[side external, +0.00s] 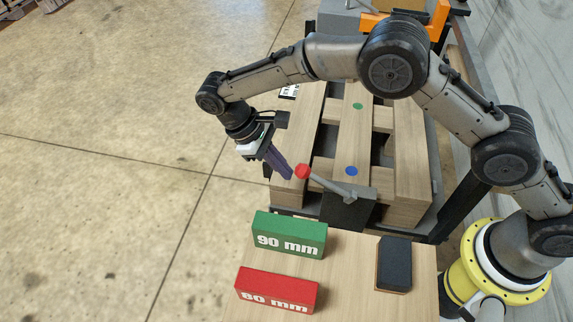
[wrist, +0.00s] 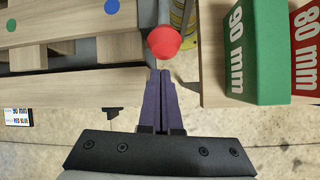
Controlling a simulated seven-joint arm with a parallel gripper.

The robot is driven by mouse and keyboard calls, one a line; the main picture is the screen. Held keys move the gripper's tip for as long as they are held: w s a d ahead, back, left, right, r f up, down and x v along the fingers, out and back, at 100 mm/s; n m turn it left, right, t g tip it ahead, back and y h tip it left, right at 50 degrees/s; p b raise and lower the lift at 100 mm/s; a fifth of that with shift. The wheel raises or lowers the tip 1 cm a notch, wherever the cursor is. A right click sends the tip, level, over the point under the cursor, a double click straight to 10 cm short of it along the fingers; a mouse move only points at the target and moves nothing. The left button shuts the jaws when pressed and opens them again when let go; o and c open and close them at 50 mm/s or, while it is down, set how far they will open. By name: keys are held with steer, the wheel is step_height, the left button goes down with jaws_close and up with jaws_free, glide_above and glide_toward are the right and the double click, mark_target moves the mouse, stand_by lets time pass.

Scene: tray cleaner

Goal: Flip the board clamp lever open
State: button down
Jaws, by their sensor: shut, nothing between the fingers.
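The clamp lever (side external: 330,187) is a grey rod with a red knob (side external: 302,171) at its end, sloping up and left from a dark grey clamp block (side external: 345,213) at the front edge of the pallet. In the wrist view the red knob (wrist: 163,42) lies just beyond the purple fingertips and hides most of the rod. My gripper (side external: 288,176) is shut and empty, its purple fingers pointing down toward the knob from the left. It also shows in the wrist view (wrist: 162,74). I cannot tell whether the fingertips touch the knob.
The wooden pallet (side external: 402,150) carries a green dot (side external: 358,106) and a blue dot (side external: 351,171). A green 90 mm block (side external: 290,234), a red 80 mm block (side external: 277,289) and a dark block (side external: 394,264) sit on the front table. Open floor lies left.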

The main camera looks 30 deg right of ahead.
steer(key=shift+s+d+r, duration=0.15)
steer(key=shift+s+r, duration=0.25)
steer(key=shift+r, duration=0.05)
steer(key=shift+r, duration=0.1)
steer(key=shift+s+d+r, duration=0.1)
steer(key=shift+d+r, duration=0.05)
steer(key=shift+r, duration=0.2)
